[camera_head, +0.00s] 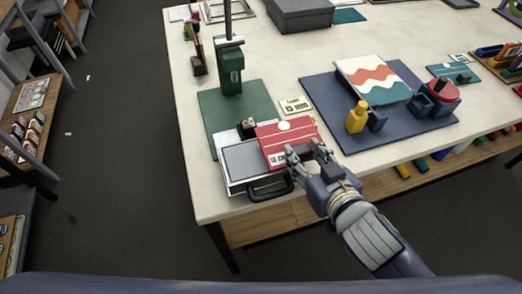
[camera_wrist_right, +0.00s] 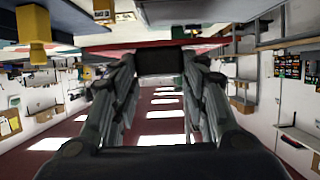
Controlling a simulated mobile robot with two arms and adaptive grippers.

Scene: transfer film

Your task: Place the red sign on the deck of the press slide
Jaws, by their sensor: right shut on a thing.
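The red sign (camera_head: 282,134), with a white disc and white marks, is gripped at its near right edge by my right gripper (camera_head: 306,153). The sign's thin red edge also shows in the right wrist view (camera_wrist_right: 150,44), at the fingertips (camera_wrist_right: 160,62). The press slide (camera_head: 232,178) has a grey deck (camera_head: 245,160) in a pale frame and a black handle (camera_head: 270,190) in front. The sign overlaps the right part of the slide in the picture; I cannot tell whether it touches the deck. My left gripper is out of view.
A green press (camera_head: 230,68) with a tall column stands on a green base behind the slide. A small card (camera_head: 295,105) lies behind the sign. To the right, a dark blue mat (camera_head: 318,88) bears a wavy-striped panel (camera_head: 373,78) and a yellow piece (camera_head: 356,118).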

